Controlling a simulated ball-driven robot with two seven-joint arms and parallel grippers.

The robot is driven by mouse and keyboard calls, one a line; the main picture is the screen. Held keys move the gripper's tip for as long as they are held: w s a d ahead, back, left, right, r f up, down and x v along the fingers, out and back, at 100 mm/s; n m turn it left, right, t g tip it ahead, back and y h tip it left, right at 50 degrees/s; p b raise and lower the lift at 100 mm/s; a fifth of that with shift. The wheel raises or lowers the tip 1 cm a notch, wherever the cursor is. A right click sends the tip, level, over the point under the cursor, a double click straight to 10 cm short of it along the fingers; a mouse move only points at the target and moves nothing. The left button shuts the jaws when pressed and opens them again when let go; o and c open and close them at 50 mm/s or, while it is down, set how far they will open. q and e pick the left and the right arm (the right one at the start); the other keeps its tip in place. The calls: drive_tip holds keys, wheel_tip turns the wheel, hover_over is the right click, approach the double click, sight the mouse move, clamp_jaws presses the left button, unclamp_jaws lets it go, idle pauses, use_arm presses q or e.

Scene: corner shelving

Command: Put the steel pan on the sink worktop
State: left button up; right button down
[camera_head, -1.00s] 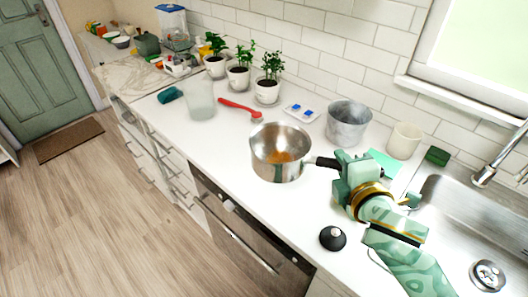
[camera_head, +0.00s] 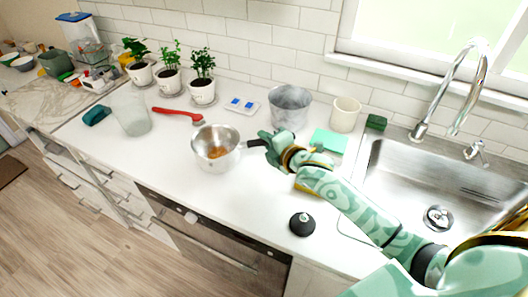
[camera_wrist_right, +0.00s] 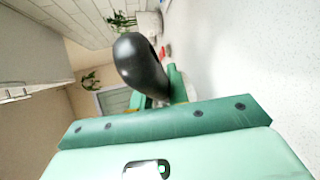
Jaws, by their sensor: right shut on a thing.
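The steel pan (camera_head: 230,158) is upright at the middle of the white worktop (camera_head: 215,215), with something orange-brown inside its bowl. It is at or very near the surface; I cannot tell whether its base touches. Its black handle (camera_head: 256,143) points right. My right gripper (camera_head: 268,142) is shut on this handle, its arm reaching in from the lower right. In the right wrist view the black handle (camera_wrist_right: 138,62) stands out from between the jaws, and the bowl is not visible. My left gripper is not in view.
The sink (camera_head: 440,180) is at the right. A grey bucket (camera_head: 290,108), a cream cup (camera_head: 345,114) and a green sheet (camera_head: 329,141) stand behind the gripper. A red brush (camera_head: 178,111) and glass jar (camera_head: 132,114) are left. A black lid (camera_head: 302,224) lies in front.

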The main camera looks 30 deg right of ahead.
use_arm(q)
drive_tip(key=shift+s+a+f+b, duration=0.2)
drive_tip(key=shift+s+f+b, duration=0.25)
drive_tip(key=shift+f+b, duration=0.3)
use_arm(e)
drive_tip(key=shift+w+d+f, duration=0.1)
drive_tip(key=shift+w+f, duration=0.2)
drive_tip(key=shift+f, duration=0.75)
drive_tip(key=shift+w+f, duration=0.25)
drive_tip(key=shift+f, duration=0.75)
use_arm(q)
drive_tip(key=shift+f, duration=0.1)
use_arm(e)
drive_tip(key=shift+f, duration=0.15)
drive_tip(key=c, duration=1.4)
unclamp_jaws()
drive_tip(key=shift+o, duration=0.2)
